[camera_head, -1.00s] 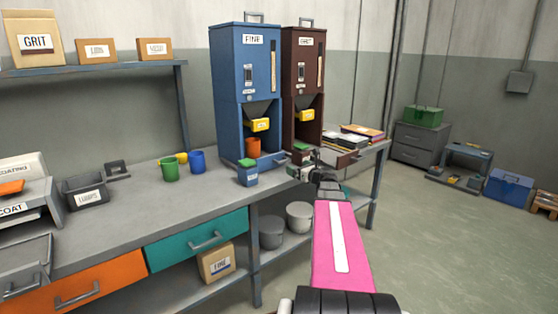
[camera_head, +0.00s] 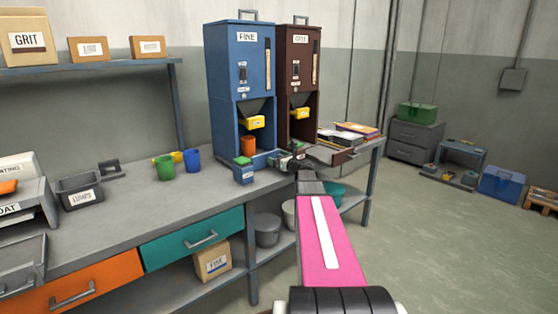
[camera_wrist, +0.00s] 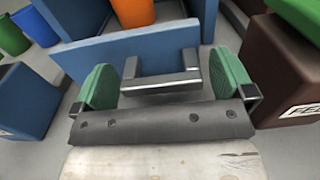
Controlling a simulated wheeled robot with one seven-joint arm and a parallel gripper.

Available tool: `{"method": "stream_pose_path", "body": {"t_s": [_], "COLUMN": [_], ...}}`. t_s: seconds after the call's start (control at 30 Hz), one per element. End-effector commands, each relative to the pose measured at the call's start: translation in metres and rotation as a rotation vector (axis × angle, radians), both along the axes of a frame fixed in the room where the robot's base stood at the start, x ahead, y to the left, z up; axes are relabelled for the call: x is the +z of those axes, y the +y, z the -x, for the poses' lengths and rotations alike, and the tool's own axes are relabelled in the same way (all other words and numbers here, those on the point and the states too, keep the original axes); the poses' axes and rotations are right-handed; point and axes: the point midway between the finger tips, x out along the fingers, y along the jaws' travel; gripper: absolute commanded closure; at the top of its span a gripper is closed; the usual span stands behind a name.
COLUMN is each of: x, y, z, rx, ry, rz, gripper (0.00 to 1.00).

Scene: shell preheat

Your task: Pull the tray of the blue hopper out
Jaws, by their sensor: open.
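The blue hopper (camera_head: 238,75) stands at the back of the bench, with an orange cup (camera_head: 248,146) in its lower bay. In the wrist view the hopper's tray (camera_wrist: 130,52) shows its blue front panel, with a grey bar handle (camera_wrist: 160,86) on it. The orange cup (camera_wrist: 132,10) shows behind the panel. My gripper (camera_wrist: 167,82) is open, its green pads one on each side of the handle, with space between pads and handle ends. In the head view my gripper (camera_head: 278,160) is small and partly hides the tray front.
The brown hopper (camera_head: 298,80) adjoins the blue one.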

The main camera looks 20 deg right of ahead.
Motion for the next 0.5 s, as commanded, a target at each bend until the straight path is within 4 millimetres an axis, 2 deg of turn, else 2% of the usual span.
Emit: {"method": "stream_pose_path", "body": {"t_s": [0.13,0.3,0.33,0.5], "x": [0.0001,0.0001,0.0001,0.0002], "y": [0.0001,0.0000,0.0000,-0.0007], "z": [0.0003,0.0002,0.0002,0.0032], "rx": [0.000,0.000,0.000,0.000], "ry": [0.000,0.000,0.000,0.000], "rz": [0.000,0.000,0.000,0.000], "gripper": [0.00,0.55,0.63,0.63]}}
